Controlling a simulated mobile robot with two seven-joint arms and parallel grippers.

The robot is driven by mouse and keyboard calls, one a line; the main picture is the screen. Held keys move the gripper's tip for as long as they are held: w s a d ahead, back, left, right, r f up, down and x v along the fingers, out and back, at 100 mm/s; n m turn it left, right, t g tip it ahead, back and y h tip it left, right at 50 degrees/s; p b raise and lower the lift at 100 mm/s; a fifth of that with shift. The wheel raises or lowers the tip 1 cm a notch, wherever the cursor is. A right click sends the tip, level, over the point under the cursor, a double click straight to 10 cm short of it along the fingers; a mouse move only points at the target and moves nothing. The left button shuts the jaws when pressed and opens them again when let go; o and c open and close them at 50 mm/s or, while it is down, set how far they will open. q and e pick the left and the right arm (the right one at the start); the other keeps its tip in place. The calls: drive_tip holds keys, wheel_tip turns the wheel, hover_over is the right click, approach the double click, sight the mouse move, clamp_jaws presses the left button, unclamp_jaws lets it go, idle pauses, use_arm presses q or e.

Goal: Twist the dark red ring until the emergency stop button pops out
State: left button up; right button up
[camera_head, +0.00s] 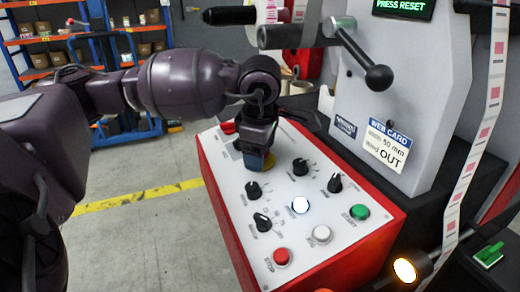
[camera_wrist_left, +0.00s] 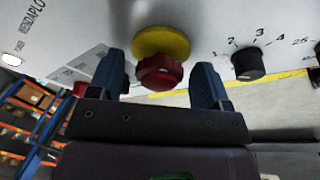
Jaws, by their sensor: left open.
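The emergency stop button's dark red ring (camera_wrist_left: 160,74) stands on a yellow round plate (camera_wrist_left: 161,41) in the left wrist view. My left gripper (camera_wrist_left: 160,84) is open, with one blue-grey finger on each side of the dark red ring and visible gaps to it. In the head view my left gripper (camera_head: 258,158) points down at the far left part of the white control panel (camera_head: 229,170). There it hides the ring, and only a bit of the yellow plate shows beside the fingers. My right gripper is not in view.
Several black knobs, including one (camera_head: 254,190) near my gripper, stand on the panel. A red stop button (camera_head: 281,257), a lit white button (camera_head: 300,205) and a green start button (camera_head: 359,212) are nearer the front. A black-knobbed lever (camera_head: 378,77) hangs above the panel's right side.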

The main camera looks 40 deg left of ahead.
use_arm(q)
drive_tip(key=shift+r, duration=0.5)
drive_tip(key=r, duration=0.2)
drive_tip(key=r+p, duration=0.1)
drive_tip(key=r, duration=0.1)
drive_tip(key=s+d+r, duration=0.1)
drive_tip(key=r, duration=0.3)
drive_tip(key=r+p, duration=0.1)
drive_tip(key=shift+s+d+r, duration=0.25)
drive_tip(key=shift+d+r, duration=0.05)
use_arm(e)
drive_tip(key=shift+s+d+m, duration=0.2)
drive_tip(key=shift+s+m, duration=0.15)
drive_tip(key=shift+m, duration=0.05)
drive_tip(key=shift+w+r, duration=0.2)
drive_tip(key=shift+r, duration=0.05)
